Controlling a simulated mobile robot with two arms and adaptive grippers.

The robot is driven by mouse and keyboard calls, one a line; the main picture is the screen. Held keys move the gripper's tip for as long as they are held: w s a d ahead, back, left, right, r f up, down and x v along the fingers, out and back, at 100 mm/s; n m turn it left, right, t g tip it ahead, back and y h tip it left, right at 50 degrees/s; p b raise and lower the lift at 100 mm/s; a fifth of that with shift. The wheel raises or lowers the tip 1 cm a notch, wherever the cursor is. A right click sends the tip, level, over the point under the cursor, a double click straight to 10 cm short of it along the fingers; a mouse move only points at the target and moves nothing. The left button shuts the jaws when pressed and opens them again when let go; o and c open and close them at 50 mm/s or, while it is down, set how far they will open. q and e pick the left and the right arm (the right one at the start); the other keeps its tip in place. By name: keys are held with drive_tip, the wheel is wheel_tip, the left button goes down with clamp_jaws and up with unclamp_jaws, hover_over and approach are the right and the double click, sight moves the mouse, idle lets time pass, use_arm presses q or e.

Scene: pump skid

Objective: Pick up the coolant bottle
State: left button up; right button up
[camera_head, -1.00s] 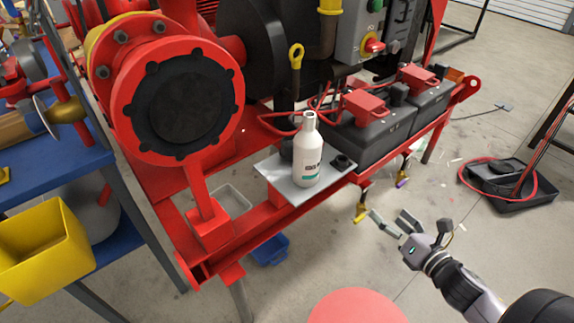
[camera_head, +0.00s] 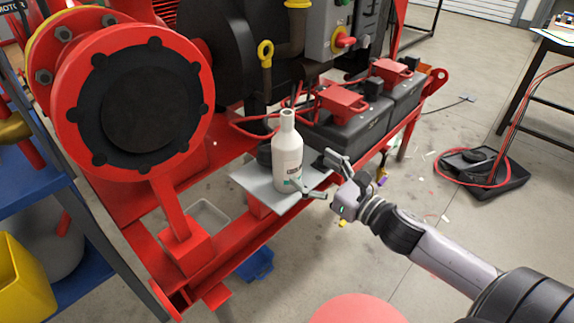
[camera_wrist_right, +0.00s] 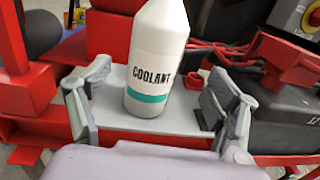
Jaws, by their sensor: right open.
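The coolant bottle (camera_head: 287,155) is white with a teal stripe and stands upright on a grey plate (camera_head: 248,182) fixed to the red skid. My right gripper (camera_head: 318,176) is open, just to the right of the bottle in the head view, with its fingers pointing at it. In the right wrist view the bottle (camera_wrist_right: 157,62) stands ahead, between the two spread fingers of the gripper (camera_wrist_right: 158,105), with COOLANT readable on its label. Its top is cut off there. A gap shows on both sides, so the fingers do not grip it. My left gripper is out of view.
Black batteries with red caps (camera_head: 342,100) sit right behind the plate. A large red flange (camera_head: 135,95) stands at left. A blue bin (camera_head: 256,264) lies below the skid. Open floor lies to the right, with a black case (camera_head: 484,166) and red cable.

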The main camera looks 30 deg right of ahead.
sight(299, 161)
drive_tip(key=x, duration=0.3)
drive_tip(key=shift+w+a, duration=0.2)
drive_tip(key=shift+w, duration=0.25)
drive_tip(key=shift+a+f+x, duration=0.1)
drive_tip(key=shift+f+x, duration=0.05)
drive_tip(key=shift+x, duration=0.95)
drive_tip(key=shift+a+f+x, duration=0.15)
drive_tip(key=shift+f+x, duration=0.05)
drive_tip(key=shift+x, duration=0.95)
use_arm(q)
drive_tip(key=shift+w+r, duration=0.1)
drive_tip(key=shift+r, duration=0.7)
use_arm(e)
drive_tip(key=shift+s, duration=0.1)
drive_tip(key=shift+c, duration=0.6)
drive_tip(key=c, duration=0.7)
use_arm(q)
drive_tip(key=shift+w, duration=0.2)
use_arm(e)
drive_tip(key=shift+r, duration=0.1)
drive_tip(key=c, duration=0.7)
